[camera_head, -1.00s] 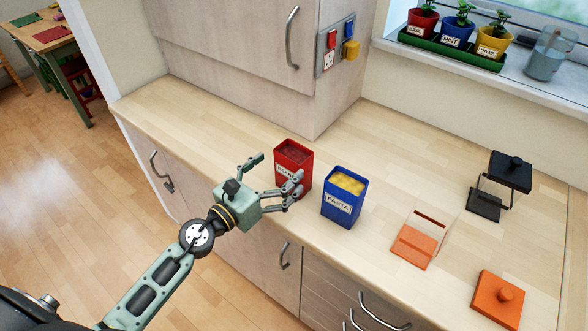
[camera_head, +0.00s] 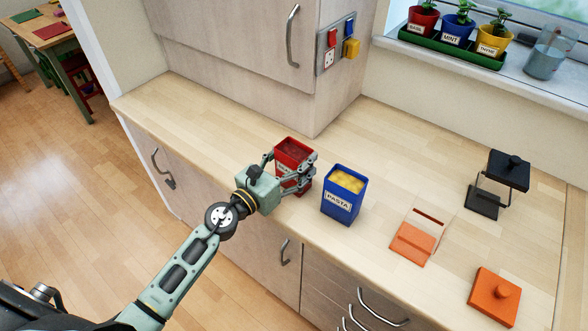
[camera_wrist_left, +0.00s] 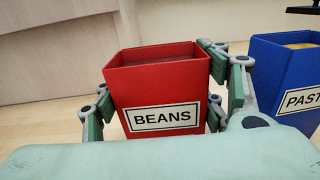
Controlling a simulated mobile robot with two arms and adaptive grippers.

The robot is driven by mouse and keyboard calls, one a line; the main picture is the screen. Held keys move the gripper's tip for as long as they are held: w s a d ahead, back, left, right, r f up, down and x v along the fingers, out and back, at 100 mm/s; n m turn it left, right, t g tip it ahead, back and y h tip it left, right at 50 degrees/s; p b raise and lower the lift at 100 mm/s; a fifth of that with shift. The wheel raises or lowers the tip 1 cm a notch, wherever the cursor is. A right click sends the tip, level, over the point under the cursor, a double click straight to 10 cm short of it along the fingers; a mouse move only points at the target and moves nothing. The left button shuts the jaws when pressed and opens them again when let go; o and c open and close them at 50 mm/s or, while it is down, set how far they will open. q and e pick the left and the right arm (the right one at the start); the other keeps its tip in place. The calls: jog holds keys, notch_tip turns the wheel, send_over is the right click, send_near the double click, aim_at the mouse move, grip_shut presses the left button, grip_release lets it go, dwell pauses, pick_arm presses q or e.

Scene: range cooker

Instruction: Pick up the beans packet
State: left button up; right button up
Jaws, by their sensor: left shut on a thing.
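The beans packet is a red open-topped box (camera_head: 293,153) with dark contents, standing upright on the wooden counter. In the left wrist view the red box (camera_wrist_left: 165,87) faces me with its white BEANS label. My left gripper (camera_head: 291,166) is shut on it, with fingers on both of its sides. In the left wrist view the gripper's green finger pads (camera_wrist_left: 164,105) press against its left and right walls. My right gripper is not in view.
A blue PASTA box (camera_head: 343,195) stands close on the right of the beans packet. The counter left of the packet (camera_head: 200,110) is clear.

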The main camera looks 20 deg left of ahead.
pick_arm(q)
jog(key=shift+r, duration=0.1)
jog(key=c, duration=0.8)
